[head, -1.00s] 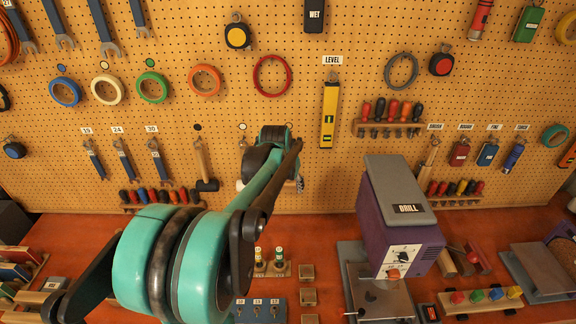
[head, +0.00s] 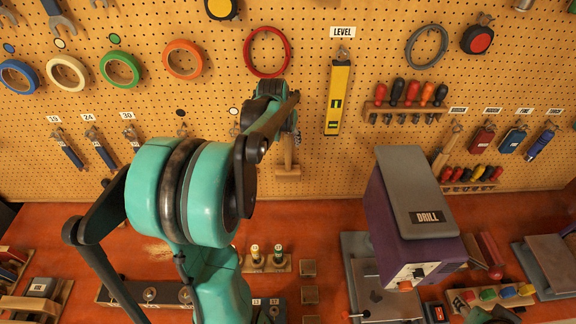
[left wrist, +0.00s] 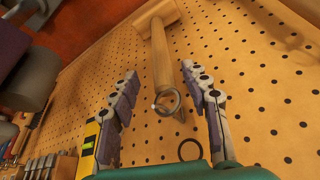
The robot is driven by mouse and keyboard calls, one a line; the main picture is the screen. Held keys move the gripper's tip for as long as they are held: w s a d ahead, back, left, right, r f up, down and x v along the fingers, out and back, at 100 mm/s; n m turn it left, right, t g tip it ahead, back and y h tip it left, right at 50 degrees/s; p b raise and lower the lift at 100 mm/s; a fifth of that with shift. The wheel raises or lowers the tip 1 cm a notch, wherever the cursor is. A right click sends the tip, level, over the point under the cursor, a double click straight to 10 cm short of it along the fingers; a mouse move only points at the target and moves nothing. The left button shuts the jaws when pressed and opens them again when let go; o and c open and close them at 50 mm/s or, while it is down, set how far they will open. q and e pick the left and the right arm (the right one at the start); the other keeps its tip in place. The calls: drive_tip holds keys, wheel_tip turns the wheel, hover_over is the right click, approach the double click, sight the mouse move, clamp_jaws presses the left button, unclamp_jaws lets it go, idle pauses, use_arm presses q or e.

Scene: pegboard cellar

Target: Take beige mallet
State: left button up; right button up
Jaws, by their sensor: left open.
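The beige mallet (head: 288,168) hangs on the pegboard with its head down, left of the yellow level. The upper part of its handle is hidden behind my left gripper (head: 293,128) in the head view. In the left wrist view the mallet (left wrist: 160,55) hangs from a ring-like hook, its handle end between and just beyond the fingertips. There my left gripper (left wrist: 167,95) is open, with a finger on each side and a visible gap to the handle. My right gripper is not in view.
The yellow level (head: 338,98) hangs right of the mallet, and a red ring (head: 266,72) hangs above. The purple drill machine (head: 415,225) stands on the red bench at right. Small bottles (head: 267,256) stand below the mallet. Bare pegboard lies around the mallet.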

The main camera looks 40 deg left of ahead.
sight(287, 143)
use_arm(q)
drive_tip(key=x, duration=0.6)
drive_tip(key=shift+f+p, duration=0.3)
drive_tip(key=shift+p, duration=0.15)
drive_tip(key=shift+s+a, duration=0.15)
clamp_jaws()
